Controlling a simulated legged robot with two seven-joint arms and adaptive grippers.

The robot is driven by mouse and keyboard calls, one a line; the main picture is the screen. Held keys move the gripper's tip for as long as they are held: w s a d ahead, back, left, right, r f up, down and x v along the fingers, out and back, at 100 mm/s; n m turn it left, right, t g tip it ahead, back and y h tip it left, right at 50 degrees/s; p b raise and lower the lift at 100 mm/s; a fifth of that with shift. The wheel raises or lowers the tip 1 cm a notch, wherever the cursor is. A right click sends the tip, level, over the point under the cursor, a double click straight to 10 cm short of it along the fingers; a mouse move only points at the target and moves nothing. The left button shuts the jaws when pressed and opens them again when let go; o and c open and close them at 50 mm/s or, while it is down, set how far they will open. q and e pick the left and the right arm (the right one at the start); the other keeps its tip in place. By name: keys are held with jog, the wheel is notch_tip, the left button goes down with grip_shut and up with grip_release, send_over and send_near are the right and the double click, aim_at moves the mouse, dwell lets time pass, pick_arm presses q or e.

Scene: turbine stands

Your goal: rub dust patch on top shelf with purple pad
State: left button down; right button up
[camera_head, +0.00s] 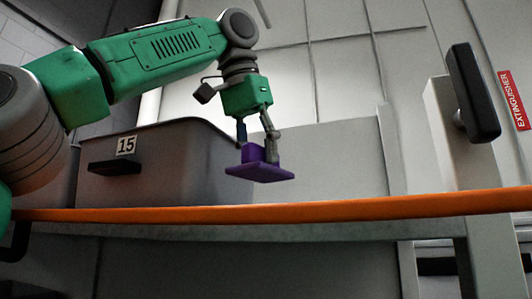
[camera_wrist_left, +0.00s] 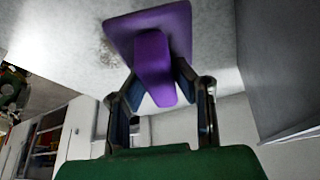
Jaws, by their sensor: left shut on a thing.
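The purple pad (camera_head: 260,173) has a flat plate and a raised grip block. My left gripper (camera_head: 257,143) is shut on the grip block and holds the pad plate-down above the orange-edged shelf. The pad and the left gripper (camera_wrist_left: 160,90) also show in the left wrist view, with the pad (camera_wrist_left: 152,45) at the top middle. A speckled grey dust patch (camera_wrist_left: 108,52) lies on the pale shelf surface (camera_wrist_left: 60,30) beside the pad's left edge. I cannot tell whether the plate touches the shelf. My right gripper is not in view.
A grey bin (camera_head: 190,165) marked 15 stands on the shelf left of the pad. An orange shelf edge (camera_head: 330,211) runs across the front. A black handle (camera_head: 472,92) on a pale post and a red extinguisher sign (camera_head: 514,100) are at right.

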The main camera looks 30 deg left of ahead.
aim_at(257, 176)
pick_arm(q)
jog(key=f, duration=0.1)
jog(key=s+f, duration=0.1)
jog(key=f, duration=0.1)
jog(key=shift+a+f, duration=0.2)
jog(key=shift+f, duration=0.05)
jog(key=shift+x, duration=0.8)
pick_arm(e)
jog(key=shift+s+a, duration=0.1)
pick_arm(q)
jog(key=shift+s, duration=0.2)
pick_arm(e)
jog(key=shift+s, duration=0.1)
pick_arm(q)
jog(key=shift+w+d, duration=0.1)
jog(key=shift+w, duration=0.05)
jog(key=shift+f, duration=0.25)
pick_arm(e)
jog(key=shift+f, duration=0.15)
pick_arm(q)
jog(key=shift+f+b, duration=0.75)
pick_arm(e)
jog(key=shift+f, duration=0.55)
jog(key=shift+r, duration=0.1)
